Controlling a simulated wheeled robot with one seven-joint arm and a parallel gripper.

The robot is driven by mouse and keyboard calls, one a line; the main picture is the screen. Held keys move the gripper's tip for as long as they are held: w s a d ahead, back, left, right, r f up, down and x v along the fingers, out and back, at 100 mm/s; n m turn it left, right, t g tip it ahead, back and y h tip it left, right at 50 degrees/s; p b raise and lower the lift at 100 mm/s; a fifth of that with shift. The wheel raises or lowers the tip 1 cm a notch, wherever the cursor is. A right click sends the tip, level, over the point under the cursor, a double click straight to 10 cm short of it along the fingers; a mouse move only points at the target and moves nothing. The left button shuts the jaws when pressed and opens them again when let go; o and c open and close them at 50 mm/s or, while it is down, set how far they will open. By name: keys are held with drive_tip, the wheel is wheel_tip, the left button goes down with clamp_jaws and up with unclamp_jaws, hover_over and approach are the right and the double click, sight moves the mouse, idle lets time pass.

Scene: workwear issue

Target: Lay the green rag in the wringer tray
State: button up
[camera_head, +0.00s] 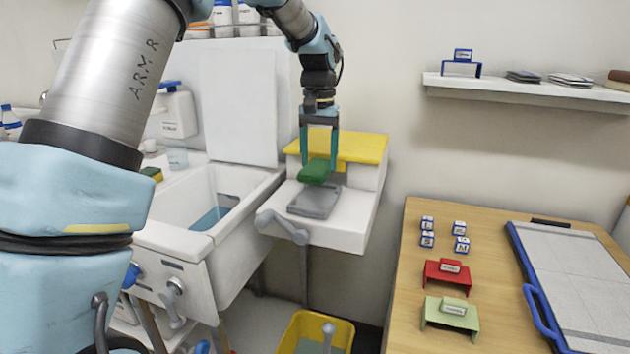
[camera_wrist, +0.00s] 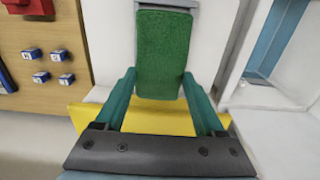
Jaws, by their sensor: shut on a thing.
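The green rag (camera_head: 315,172) is a folded pad held between the fingertips of my gripper (camera_head: 319,160). In the wrist view the rag (camera_wrist: 163,50) lies between the two teal fingers of my gripper (camera_wrist: 163,75), which are shut on it. The wringer tray (camera_head: 315,202) is a grey shallow tray on the white wringer stand. The rag hangs above the tray's back part, apart from it as far as the head view shows. In the wrist view the rag hides most of the tray; only a grey edge (camera_wrist: 168,3) shows.
A yellow cover (camera_head: 358,147) lies on the raised back of the wringer stand. A grey crank handle (camera_head: 283,226) sticks out at its front left. A white sink (camera_head: 190,200) is to the left, a wooden table (camera_head: 410,275) to the right. A yellow bucket (camera_head: 340,325) stands below.

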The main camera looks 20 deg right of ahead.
sight(319, 195)
drive_tip(key=shift+f+p, duration=0.45)
drive_tip(key=shift+f, duration=2.5)
drive_tip(key=shift+f, duration=0.15)
drive_tip(key=o, duration=1.5)
wheel_tip(319, 195, up, 12)
drive_tip(key=shift+r+b, duration=0.15)
drive_tip(key=shift+b, duration=0.65)
